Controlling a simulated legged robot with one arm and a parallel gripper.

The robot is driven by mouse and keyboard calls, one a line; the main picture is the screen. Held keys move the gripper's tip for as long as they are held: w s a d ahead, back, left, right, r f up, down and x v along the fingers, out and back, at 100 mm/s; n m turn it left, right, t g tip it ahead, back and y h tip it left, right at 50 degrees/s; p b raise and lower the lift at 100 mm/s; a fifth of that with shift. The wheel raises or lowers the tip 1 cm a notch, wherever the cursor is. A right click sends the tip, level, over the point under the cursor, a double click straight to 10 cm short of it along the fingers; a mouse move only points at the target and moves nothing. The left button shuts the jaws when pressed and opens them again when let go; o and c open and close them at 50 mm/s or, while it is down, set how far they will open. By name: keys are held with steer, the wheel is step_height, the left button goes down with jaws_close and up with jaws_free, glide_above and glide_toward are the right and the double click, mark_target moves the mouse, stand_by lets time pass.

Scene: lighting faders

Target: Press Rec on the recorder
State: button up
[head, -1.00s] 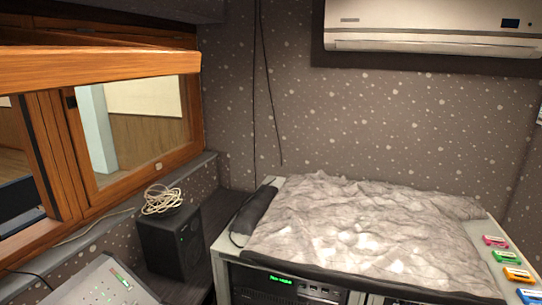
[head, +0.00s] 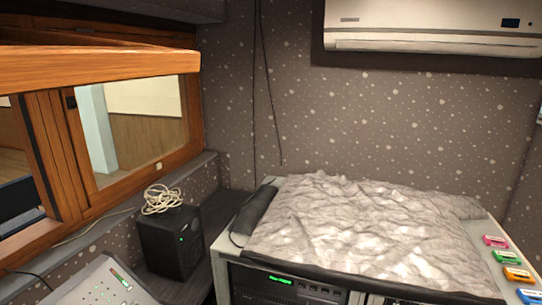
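A black rack unit (head: 290,291) with a small lit green display (head: 281,279) sits in the front of the grey cabinet, at the bottom edge of the head view. It may be the recorder, but its lower part is cut off and no button labelled Rec can be read. My gripper is not in view.
A crumpled grey cover (head: 360,235) lies over the cabinet top (head: 482,233). Several coloured cassettes (head: 506,257) lie along its right edge. A black speaker (head: 172,243) with a coiled cable (head: 162,200) stands left, near a mixing console (head: 92,285) and wooden window (head: 140,130).

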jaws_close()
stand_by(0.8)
